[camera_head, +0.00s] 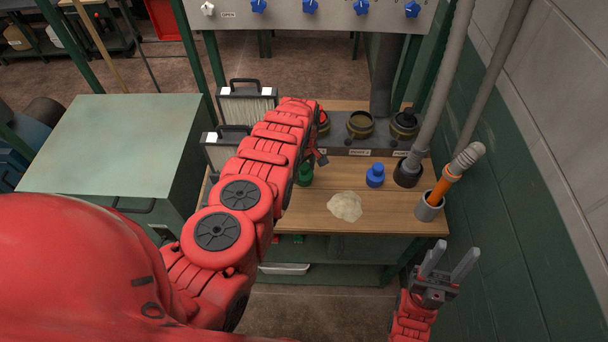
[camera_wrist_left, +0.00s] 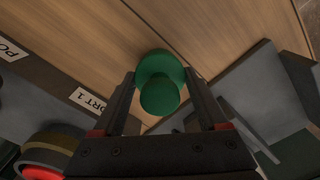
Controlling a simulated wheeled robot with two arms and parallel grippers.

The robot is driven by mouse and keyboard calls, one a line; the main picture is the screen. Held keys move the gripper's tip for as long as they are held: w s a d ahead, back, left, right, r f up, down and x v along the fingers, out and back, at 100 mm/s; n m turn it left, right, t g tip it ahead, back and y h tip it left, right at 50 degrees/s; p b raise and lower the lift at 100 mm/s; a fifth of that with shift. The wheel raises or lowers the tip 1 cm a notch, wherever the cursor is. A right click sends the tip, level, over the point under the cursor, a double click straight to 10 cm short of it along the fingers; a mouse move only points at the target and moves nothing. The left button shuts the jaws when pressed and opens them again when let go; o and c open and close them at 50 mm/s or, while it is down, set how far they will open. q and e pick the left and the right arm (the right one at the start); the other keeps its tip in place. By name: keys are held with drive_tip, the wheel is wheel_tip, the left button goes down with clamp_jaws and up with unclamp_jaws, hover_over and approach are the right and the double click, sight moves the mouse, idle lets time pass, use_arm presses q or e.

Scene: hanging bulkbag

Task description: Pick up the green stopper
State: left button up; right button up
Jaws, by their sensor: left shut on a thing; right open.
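The green stopper (camera_head: 305,174) is at the left part of the wooden bench top, partly hidden behind my left arm in the head view. In the left wrist view the green stopper (camera_wrist_left: 159,80) sits between the two dark fingers. My left gripper (camera_head: 315,160) is shut on it; I cannot tell whether the stopper touches the bench. My right gripper (camera_head: 449,262) is open and empty, in front of the bench at the right, its fingers pointing up.
A blue stopper (camera_head: 375,175) and a pale lump (camera_head: 345,206) are on the bench (camera_head: 395,216). An orange-handled tool stands in a grey cup (camera_head: 429,207) at the right. Behind is a row of ports (camera_head: 360,125). Two framed filters (camera_head: 246,104) stand at the left.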

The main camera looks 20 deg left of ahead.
use_arm(q)
drive_tip(key=shift+c, duration=0.7)
drive_tip(key=shift+w+r, duration=0.1)
drive_tip(key=shift+r, duration=0.05)
